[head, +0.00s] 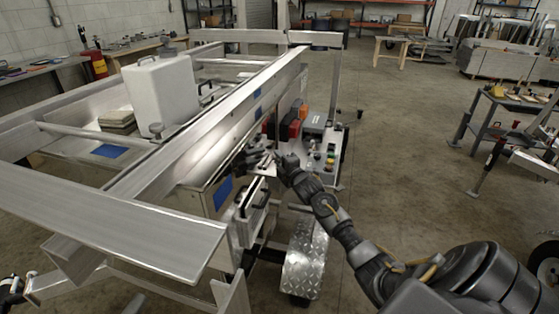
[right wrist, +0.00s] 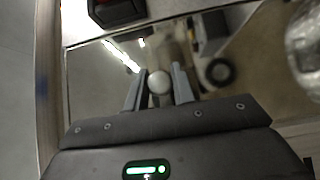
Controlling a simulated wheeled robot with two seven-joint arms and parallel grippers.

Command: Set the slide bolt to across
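My right gripper (head: 262,159) is at the side of the aluminium trailer, near the front end of its right-hand side box. In the right wrist view its two grey fingers (right wrist: 159,88) stand on either side of a pale round knob (right wrist: 158,82). The knob looks like the handle of the slide bolt and nearly fills the gap. I cannot tell whether the fingers press on it. The rest of the bolt is hidden or too blurred to read, so its setting does not show.
The trailer's long top rail (head: 215,110) runs beside my right arm. A white tank (head: 163,92) stands in the trailer. A control panel with coloured buttons (head: 330,160) and red boxes (head: 289,125) are behind the gripper. A checker-plate fender (head: 304,262) is below. Open floor lies to the right.

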